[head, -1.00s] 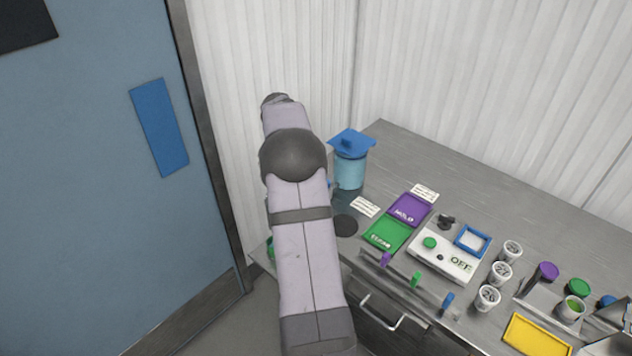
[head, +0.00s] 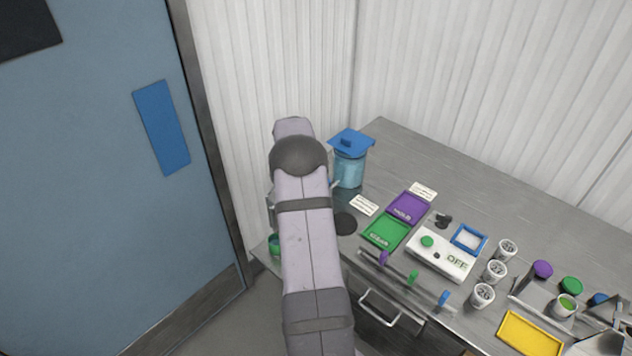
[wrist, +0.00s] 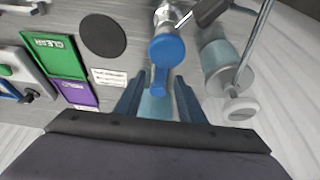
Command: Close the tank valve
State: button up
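The tank (head: 349,170) is a teal see-through cylinder with a blue lid, standing at the back left of the steel counter in the head view. In the wrist view a blue valve handle (wrist: 166,48) with a round head sits on a metal fitting, its narrow lever pointing toward my gripper. My gripper (wrist: 158,92) is open, with one blue finger on each side of the lever's end. I see gaps between the lever and both fingers. In the head view my arm hides the gripper and the valve.
Green (head: 386,233) and purple (head: 408,208) pads lie right of the tank, near a black disc (head: 345,223). A white box marked OFF (head: 440,258), several cups and a yellow tray (head: 530,334) stand farther right. A glass cylinder (wrist: 225,68) with a metal rod is close to my gripper.

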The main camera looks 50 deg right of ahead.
grip_shut()
